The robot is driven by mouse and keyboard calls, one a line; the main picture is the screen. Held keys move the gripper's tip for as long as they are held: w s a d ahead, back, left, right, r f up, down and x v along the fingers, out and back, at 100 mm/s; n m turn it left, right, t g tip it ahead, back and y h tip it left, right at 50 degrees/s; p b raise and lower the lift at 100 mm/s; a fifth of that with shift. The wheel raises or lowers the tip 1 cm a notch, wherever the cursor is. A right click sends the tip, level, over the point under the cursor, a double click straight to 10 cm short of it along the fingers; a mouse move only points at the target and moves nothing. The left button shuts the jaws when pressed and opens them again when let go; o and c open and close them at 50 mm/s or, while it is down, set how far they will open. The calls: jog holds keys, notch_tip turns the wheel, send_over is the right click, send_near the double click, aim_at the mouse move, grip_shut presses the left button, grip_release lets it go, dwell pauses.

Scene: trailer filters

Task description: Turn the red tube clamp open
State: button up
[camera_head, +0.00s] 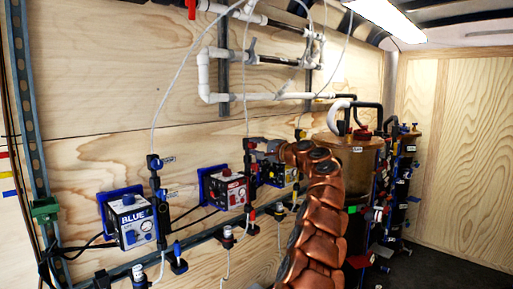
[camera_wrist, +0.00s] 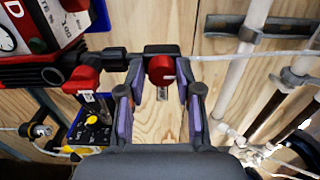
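A red clamp knob (camera_wrist: 160,68) on a black fitting shows in the wrist view, with a small label below it. It lies between the purple-padded fingertips of my gripper (camera_wrist: 159,82), which are apart, with a small gap to the knob on each side. A second red knob (camera_wrist: 84,79), also with a label, sits to the left on the same line of black fittings. In the head view my gripper (camera_head: 266,147) is by the top of the fittings beside the red pump box (camera_head: 228,188), and the knob between the fingers cannot be made out there.
The blue pump box (camera_head: 133,219) is on the wall at left. A box with a yellow knob (camera_wrist: 92,120) shows in the wrist view. White pipes (camera_wrist: 245,55) run close on the right. A brown tank (camera_head: 355,160) stands right of my arm. Thin tubes hang down the wooden wall.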

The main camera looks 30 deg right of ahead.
jog(key=o, duration=0.3)
jog(key=shift+s+r, duration=0.1)
jog(key=shift+s, duration=0.05)
jog(key=shift+s+d+r, duration=0.15)
jog(key=shift+s+r, duration=0.05)
jog(key=shift+s, duration=0.3)
jog(key=shift+v, duration=5.35)
jog(key=shift+f, duration=0.2)
